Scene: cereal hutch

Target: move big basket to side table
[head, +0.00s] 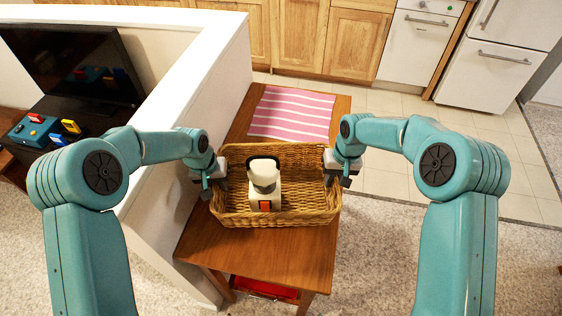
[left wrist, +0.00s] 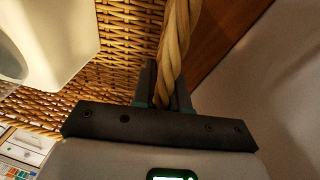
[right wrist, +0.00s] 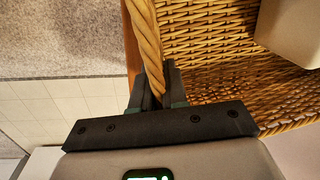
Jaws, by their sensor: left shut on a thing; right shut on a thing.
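The big wicker basket (head: 296,214) is over the wooden side table (head: 270,252); I cannot tell whether it rests on it or hangs just above. A cream object with a dark top and an orange patch (head: 264,188) stands inside the basket. My left gripper (head: 217,183) is shut on the basket's left rim, and the braided rim (left wrist: 176,45) passes between its fingers in the left wrist view. My right gripper (head: 335,168) is shut on the right rim, and the rim (right wrist: 146,45) shows between its fingers in the right wrist view.
A pink striped mat (head: 291,113) lies on the table's far part. A white half wall (head: 185,165) runs along the table's left side. A red object (head: 266,288) sits under the table. Carpet is open to the right.

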